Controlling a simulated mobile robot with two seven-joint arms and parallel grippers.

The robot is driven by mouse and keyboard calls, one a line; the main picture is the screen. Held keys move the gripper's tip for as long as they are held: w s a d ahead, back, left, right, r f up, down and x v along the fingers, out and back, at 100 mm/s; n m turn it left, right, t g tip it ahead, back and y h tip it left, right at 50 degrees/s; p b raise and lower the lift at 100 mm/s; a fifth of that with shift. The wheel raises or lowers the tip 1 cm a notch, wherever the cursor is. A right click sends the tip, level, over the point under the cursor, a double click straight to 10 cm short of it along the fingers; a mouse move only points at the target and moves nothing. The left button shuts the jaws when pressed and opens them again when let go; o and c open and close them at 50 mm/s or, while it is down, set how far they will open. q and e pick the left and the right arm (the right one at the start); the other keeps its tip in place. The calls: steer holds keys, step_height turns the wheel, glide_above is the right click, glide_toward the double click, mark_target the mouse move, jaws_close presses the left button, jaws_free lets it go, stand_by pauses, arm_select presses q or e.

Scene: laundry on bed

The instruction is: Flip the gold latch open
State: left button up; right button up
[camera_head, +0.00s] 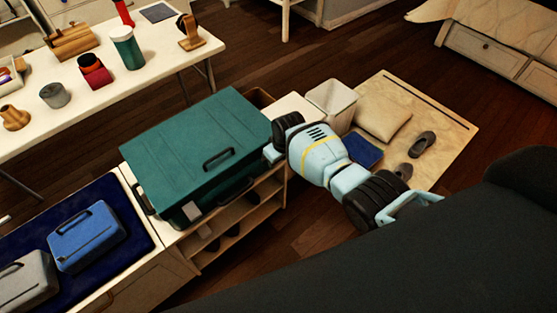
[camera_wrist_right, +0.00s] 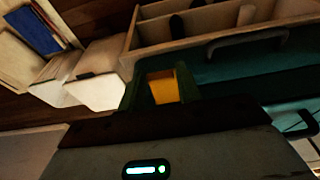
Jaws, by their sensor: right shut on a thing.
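A large teal case (camera_head: 195,140) lies closed on top of a low wooden shelf unit, with dark handles on its front and left side. In the right wrist view, a gold latch (camera_wrist_right: 165,86) shows on the case's teal side, close in front of my right gripper. In the head view, my right gripper (camera_head: 269,153) is at the right end of the case. It is shut on the gold latch, though the fingertips are mostly hidden. The latch cannot be made out in the head view. My left gripper is not in view.
A blue case (camera_head: 86,237) and a grey case (camera_head: 27,285) lie on a dark blue mat at left. A white table (camera_head: 110,92) with several small items stands behind. A white bin (camera_head: 331,98), a cushion (camera_head: 383,112) and dark shoes (camera_head: 422,144) are at right.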

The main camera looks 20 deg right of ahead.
steer(key=shift+w+r+g, duration=0.1)
steer(key=shift+r+g, duration=0.15)
steer(key=shift+g, duration=0.15)
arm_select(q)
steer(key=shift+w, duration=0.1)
arm_select(e)
steer(key=o, duration=0.9)
arm_select(q)
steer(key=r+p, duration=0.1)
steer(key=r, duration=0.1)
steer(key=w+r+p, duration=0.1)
steer(key=p, duration=0.1)
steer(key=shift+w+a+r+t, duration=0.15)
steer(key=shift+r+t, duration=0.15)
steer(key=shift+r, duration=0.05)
arm_select(e)
steer(key=r, duration=0.5)
steer(key=s+r, duration=0.1)
steer(key=r, duration=0.1)
steer(key=shift+s+d+r, duration=0.1)
steer(key=shift+d+r, duration=0.05)
steer(key=shift+r, duration=0.15)
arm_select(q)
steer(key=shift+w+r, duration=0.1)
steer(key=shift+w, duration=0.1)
